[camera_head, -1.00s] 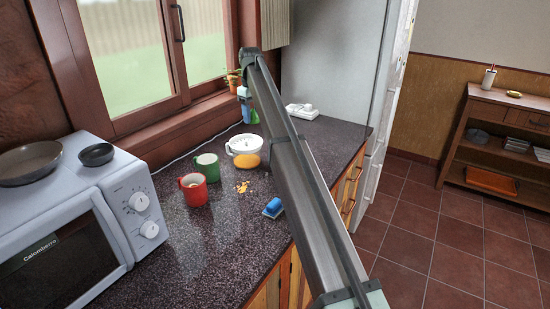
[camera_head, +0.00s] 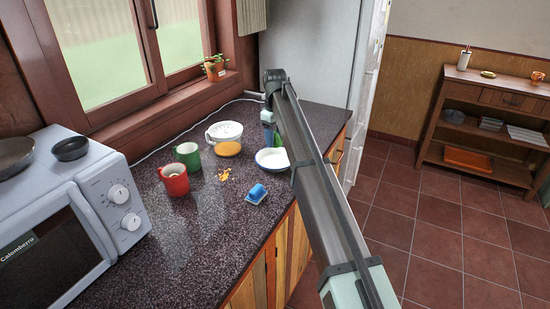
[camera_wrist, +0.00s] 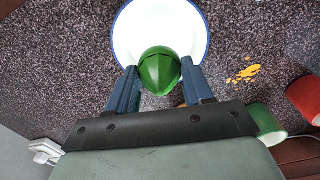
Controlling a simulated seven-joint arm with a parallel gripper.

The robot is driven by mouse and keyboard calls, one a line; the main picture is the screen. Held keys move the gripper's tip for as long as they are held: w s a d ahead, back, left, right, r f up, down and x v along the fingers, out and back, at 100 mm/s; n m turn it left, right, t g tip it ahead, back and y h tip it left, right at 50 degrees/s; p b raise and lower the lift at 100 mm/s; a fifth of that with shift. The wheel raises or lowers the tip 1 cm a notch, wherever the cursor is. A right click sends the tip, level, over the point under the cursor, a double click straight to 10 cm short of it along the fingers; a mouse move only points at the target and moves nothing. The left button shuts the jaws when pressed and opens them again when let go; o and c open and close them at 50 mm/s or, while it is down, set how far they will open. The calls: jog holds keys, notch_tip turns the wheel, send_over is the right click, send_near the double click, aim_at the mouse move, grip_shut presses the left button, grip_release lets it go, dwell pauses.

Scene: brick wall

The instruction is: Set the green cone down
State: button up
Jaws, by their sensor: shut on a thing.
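The green cone (camera_wrist: 160,72) is between the two blue fingers of my gripper (camera_wrist: 159,84) in the wrist view, and the gripper is shut on it. In that view the cone overlaps a white dish with a blue rim (camera_wrist: 160,25). I cannot tell whether the cone touches the dish. In the head view the white dish (camera_head: 267,159) stands on the dark counter, partly behind my arm. A small green patch (camera_head: 267,116) shows beside my arm there, mostly hidden.
A microwave (camera_head: 80,200) stands at left. The front counter is clear.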

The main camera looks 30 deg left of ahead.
aim_at(275, 163)
jog(key=shift+f, duration=3.85)
jog(key=shift+f, duration=0.1)
jog(key=o, duration=1)
notch_tip(275, 163, up, 12)
jog(key=shift+r, duration=0.1)
